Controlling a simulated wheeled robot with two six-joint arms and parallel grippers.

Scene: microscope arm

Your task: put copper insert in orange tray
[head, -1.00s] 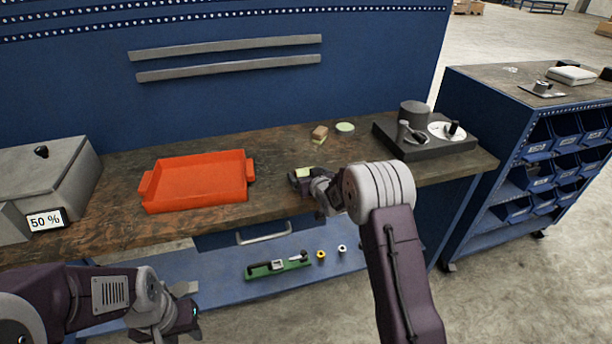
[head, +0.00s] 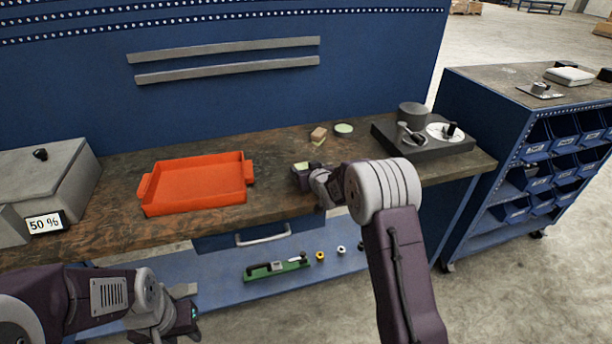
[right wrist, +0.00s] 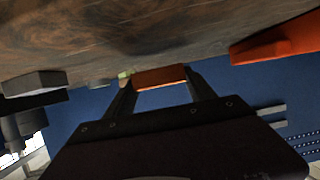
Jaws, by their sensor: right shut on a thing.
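The copper insert (right wrist: 160,77) shows in the right wrist view as an orange-brown bar held between the two fingers of my right gripper (right wrist: 158,86). In the head view my right gripper (head: 303,172) is over the bench, to the right of the orange tray, and the insert in it is not clear to see. The orange tray (head: 195,184) lies on the bench left of centre and looks empty. Its edge also shows at the right of the right wrist view (right wrist: 275,45). My left gripper (head: 188,318) hangs low in front of the bench, and its fingers are unclear.
Behind my right gripper are a small tan block (head: 318,135) and a pale green disc (head: 344,128). A dark microscope base (head: 425,145) stands at the right of the bench, a grey box (head: 45,180) at the left. Bench between tray and gripper is clear.

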